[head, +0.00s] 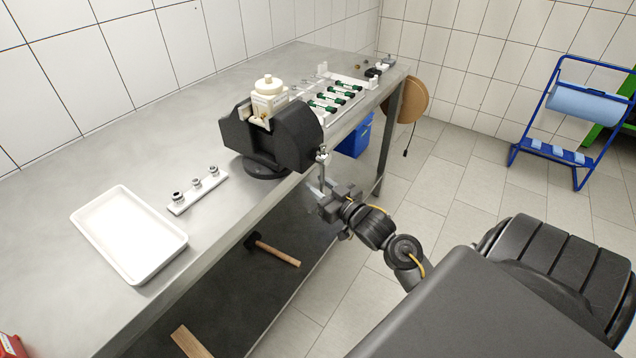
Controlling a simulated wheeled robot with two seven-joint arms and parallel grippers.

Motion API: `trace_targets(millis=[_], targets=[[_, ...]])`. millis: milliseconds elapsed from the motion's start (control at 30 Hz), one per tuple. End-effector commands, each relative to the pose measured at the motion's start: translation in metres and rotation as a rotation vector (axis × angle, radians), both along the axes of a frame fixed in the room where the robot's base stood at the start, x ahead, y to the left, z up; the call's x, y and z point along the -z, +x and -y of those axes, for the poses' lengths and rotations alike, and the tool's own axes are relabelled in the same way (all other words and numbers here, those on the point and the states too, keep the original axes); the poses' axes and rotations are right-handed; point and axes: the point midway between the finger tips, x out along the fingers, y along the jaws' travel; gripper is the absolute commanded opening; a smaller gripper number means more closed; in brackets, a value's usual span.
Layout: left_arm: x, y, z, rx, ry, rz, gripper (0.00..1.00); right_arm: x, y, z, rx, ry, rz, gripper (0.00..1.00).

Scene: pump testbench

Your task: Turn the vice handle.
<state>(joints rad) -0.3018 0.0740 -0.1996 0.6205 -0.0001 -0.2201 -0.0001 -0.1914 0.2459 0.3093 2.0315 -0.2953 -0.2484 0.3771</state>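The black vice (302,138) stands on the front edge of the steel bench and holds a cream-coloured pump part (267,100) between its jaws. The metal vice handle (322,158) hangs at the vice's front right, beyond the bench edge. My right gripper (318,190) is at the lower part of the handle, with its fingers pointing towards the bench. The fingers are small and overlap the handle, so I cannot tell whether they are closed on it. My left gripper is not in view.
A white tray (85,214) and a strip with three small fittings (180,208) lie left of the vice. A rack of green-and-white parts (357,79) is behind it. A hammer (278,252) lies on the lower shelf. The floor right of the bench is open.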

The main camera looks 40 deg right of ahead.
Motion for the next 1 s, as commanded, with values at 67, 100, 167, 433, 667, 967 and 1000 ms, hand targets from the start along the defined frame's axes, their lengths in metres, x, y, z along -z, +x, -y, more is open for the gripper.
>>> trace_targets(millis=[67, 100, 167, 433, 667, 967, 1000], targets=[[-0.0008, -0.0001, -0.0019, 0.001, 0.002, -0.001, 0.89, -0.0004, 0.0051, -0.0004, 0.0, 0.0, 0.0, 0.33], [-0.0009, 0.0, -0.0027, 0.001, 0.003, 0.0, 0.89, 0.0, 0.0063, -0.0005, 0.0, 0.0, 0.0, 0.33], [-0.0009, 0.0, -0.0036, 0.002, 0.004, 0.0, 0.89, 0.0003, 0.0072, -0.0006, -0.001, 0.0, -0.001, 0.33], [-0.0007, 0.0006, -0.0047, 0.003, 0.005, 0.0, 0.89, 0.0003, 0.0072, -0.0005, -0.001, 0.0, -0.001, 0.27], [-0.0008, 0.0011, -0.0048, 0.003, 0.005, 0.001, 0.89, 0.0002, 0.007, -0.0004, 0.0, 0.0, 0.0, 0.0], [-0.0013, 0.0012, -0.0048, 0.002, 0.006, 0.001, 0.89, -0.0002, 0.0074, -0.0007, -0.001, 0.001, -0.001, 0.0], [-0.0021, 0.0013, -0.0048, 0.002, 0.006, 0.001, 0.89, -0.0005, 0.0083, -0.0015, -0.002, 0.004, -0.001, 0.0]])
